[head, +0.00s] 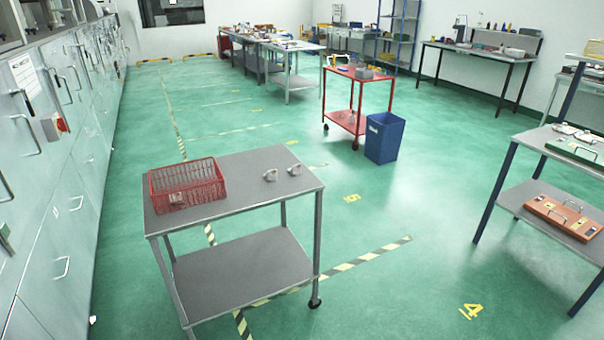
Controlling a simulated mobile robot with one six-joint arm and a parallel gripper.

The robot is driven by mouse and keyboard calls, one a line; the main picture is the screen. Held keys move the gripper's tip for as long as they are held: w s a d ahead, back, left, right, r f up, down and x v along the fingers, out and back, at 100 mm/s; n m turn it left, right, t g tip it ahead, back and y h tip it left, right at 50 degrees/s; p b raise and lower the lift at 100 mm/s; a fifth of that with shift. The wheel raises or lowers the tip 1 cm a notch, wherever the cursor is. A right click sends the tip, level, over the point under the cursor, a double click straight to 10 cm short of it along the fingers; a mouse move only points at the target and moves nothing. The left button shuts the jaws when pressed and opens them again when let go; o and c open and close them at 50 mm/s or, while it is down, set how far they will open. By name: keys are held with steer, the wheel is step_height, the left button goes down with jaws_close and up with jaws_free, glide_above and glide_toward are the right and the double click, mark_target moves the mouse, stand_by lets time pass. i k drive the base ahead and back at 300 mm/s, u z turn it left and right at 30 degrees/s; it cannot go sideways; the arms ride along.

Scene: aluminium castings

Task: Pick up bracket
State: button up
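Two small silvery metal pieces, which look like the brackets, lie on the grey top of a two-shelf cart (245,200). One bracket (270,175) lies right of the middle of the top. The other bracket (294,170) lies just right of it, near the right edge. A red mesh basket (205,183) stands on the left part of the same top. A small light piece (177,198) shows through the basket's front wall; I cannot tell its exact shape. My gripper is not in this view.
Grey cabinets (60,200) line the left wall. A red cart (345,95) and a blue bin (384,137) stand behind the grey cart. A bench with toolboxes (560,208) stands at the right. Green floor (410,210) is open between them.

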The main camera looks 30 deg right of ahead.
mark_target(271, 176)
steer(key=z, duration=0.65)
steer(key=k, duration=0.95)
steer(key=u, duration=0.05)
steer(key=i, duration=0.85)
